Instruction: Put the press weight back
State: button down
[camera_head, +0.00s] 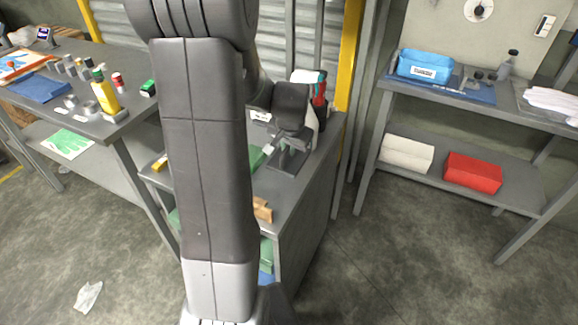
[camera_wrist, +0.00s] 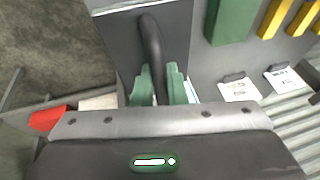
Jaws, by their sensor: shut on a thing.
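The press weight looks like a dark flat plate with a curved black handle. In the wrist view the plate (camera_wrist: 118,45) is at top centre, and its handle runs down between the green fingers of my gripper (camera_wrist: 159,74). My gripper is shut on the handle. In the head view my gripper (camera_head: 293,138) is over the grey bench by the shutter, with the dark plate of the press weight (camera_head: 286,164) under it. I cannot tell whether the plate touches the bench top. My arm hides much of this bench.
A green block (camera_wrist: 231,20), yellow pieces (camera_wrist: 276,18) and two label cards (camera_wrist: 238,90) are near the weight in the wrist view. Red and white bottles (camera_head: 319,90) stand behind my gripper. A wooden block (camera_head: 263,210) lies at the bench's front. Another bench (camera_head: 125,125) stands left.

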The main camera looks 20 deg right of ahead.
aim_at(289, 159)
jog(key=shift+f, duration=2.8)
jog(key=c, duration=1.9)
grip_release()
jog(key=shift+f, duration=0.2)
jog(key=o, duration=0.4)
jog(key=shift+r, duration=0.1)
jog(key=shift+o, duration=0.2)
jog(key=v, duration=1.2)
jog(key=shift+s+r, duration=0.1)
